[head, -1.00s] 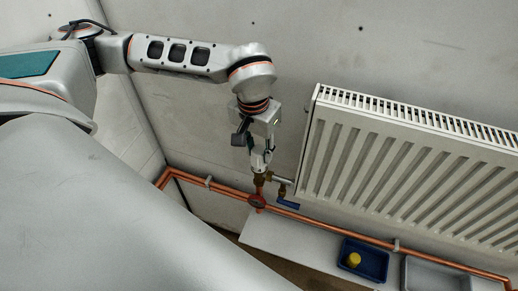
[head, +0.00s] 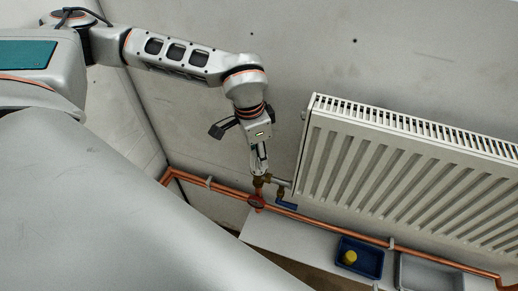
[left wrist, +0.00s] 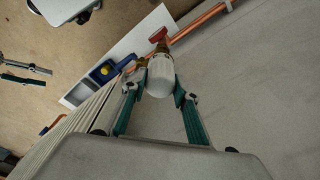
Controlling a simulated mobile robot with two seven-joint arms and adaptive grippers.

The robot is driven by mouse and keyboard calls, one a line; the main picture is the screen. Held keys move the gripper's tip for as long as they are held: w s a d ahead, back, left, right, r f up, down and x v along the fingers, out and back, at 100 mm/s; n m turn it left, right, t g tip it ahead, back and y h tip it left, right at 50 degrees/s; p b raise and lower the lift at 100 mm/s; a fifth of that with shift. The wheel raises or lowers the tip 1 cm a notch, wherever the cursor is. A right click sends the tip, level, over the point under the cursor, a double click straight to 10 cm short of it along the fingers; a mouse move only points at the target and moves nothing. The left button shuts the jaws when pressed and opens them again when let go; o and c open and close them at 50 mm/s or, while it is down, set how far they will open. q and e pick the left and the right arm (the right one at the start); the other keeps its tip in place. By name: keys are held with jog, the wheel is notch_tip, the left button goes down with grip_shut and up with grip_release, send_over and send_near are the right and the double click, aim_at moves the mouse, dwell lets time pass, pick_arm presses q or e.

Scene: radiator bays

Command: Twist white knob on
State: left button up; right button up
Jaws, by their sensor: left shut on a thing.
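The white knob (left wrist: 160,76) is a rounded white head on the brass valve (head: 260,182) at the radiator's lower left corner. My left gripper (head: 259,169) comes down on it from above, and in the left wrist view (left wrist: 161,84) its two teal fingers are shut on the knob's sides. In the head view the fingers mostly hide the knob. Whether it is seated on the valve is hard to tell. My right gripper (left wrist: 47,77) shows at the left edge of the left wrist view, empty, with its fingers apart.
The white radiator (head: 400,165) stands just right of the valve. A red handwheel (head: 256,201) and a blue lever (head: 287,206) sit close below. A copper pipe (head: 325,223) runs along the wall above a shelf with a blue tray (head: 375,268), a yellow piece (head: 350,257) and a grey tray (head: 432,277).

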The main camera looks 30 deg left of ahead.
pick_arm(q)
jog(key=shift+s+a+f+m, duration=0.1)
jog(key=shift+s+f+m, duration=0.1)
jog(key=shift+m, duration=0.1)
jog(key=o, duration=2.6)
jog(key=shift+w+r, duration=0.1)
jog(key=shift+r, duration=0.1)
jog(key=shift+r, duration=4)
